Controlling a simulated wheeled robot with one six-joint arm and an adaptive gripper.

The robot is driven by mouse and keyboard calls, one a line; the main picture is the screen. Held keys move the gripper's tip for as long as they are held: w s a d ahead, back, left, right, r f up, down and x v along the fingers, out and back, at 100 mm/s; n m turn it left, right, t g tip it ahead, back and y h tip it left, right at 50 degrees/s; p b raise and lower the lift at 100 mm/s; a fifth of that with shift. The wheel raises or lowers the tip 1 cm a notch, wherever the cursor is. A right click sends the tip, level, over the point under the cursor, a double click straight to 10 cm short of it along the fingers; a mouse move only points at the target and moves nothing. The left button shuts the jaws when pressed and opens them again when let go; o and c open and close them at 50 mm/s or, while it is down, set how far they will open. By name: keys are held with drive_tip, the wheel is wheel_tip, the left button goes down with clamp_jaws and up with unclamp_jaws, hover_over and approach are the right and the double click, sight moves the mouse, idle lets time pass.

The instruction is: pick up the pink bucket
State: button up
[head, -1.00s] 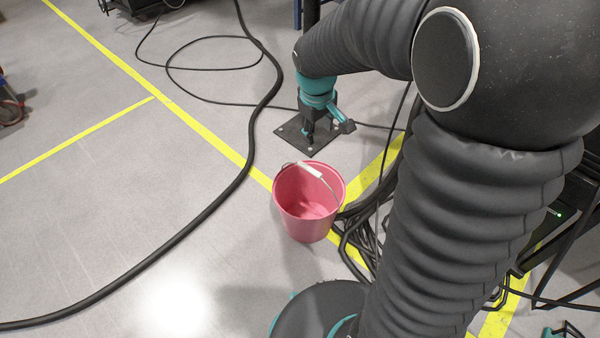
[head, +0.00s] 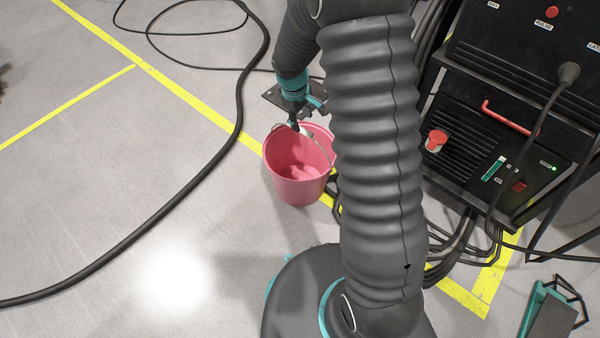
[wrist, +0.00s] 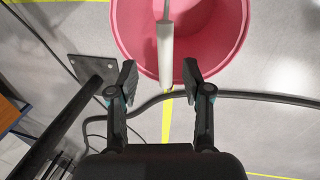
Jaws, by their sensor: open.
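The pink bucket (head: 297,180) stands upright on the grey floor in the head view, with its wire handle raised over the opening. In the wrist view the bucket (wrist: 228,22) fills the top middle, and its white handle grip (wrist: 165,55) points down toward the space between my fingers. My gripper (wrist: 160,82) is open and empty, one finger on each side of the white grip's lower end. In the head view my gripper (head: 294,122) is at the bucket's far rim, partly hiding the handle. I cannot tell whether the fingers touch anything.
A black welding cabinet (head: 500,140) with cables stands at the right. A thick black cable (head: 215,175) curves across the floor on the left. A dark floor plate (head: 272,95) with a post lies behind the bucket.

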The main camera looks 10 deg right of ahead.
sight(301, 131)
drive_tip(key=shift+w+f+b, duration=0.15)
drive_tip(key=shift+f+b, duration=0.1)
drive_tip(key=shift+f, duration=1.25)
drive_tip(key=shift+w+f+b, duration=0.15)
drive_tip(key=shift+f+b, duration=0.05)
drive_tip(key=shift+f, duration=1.3)
drive_tip(key=shift+f, duration=0.25)
clamp_jaws()
